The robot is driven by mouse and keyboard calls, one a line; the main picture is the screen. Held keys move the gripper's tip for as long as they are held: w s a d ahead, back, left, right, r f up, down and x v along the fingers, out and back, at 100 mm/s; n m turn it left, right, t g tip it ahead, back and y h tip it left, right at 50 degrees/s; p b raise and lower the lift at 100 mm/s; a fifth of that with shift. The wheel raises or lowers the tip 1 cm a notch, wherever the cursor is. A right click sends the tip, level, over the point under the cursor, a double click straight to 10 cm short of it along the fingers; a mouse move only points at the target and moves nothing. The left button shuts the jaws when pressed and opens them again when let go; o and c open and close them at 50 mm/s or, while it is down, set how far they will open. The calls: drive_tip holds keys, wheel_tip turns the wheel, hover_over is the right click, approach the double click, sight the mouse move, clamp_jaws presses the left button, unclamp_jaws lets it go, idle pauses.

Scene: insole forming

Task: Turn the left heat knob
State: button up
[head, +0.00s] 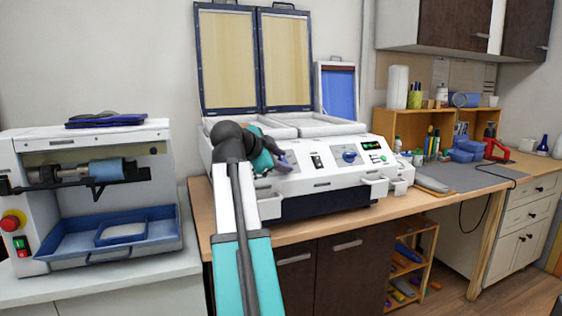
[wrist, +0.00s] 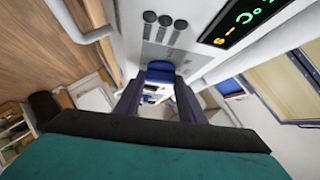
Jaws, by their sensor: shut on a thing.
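The white forming machine (head: 330,180) stands on the wooden counter with its two framed lids raised. My gripper (head: 284,161) is at the left part of its front panel, where it hides the left heat knob in the head view. In the wrist view, a blue knob (wrist: 160,70) sits between the two dark fingers of my gripper (wrist: 158,84), which are shut on it. The right blue knob (head: 349,157) is in plain view, apart from my gripper. I cannot tell how far the held knob is turned.
A lit display (wrist: 238,20) is close to the fingers in the wrist view. White handles (head: 374,187) stick out from the machine's front. A grinding machine (head: 95,195) stands at the left. A grey mat (head: 470,178) with tools lies at the right.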

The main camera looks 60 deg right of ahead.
drive_tip(key=shift+w+r+m+y, duration=0.2)
drive_tip(key=shift+w+m+y, duration=0.1)
drive_tip(key=shift+m, duration=0.2)
drive_tip(key=shift+g, duration=0.3)
drive_tip(key=o, duration=1)
drive_tip(key=shift+f, duration=0.1)
drive_tip(key=shift+o, duration=0.2)
drive_tip(key=shift+s, duration=0.1)
drive_tip(key=v, duration=1.3)
drive_tip(key=shift+a+r, duration=0.25)
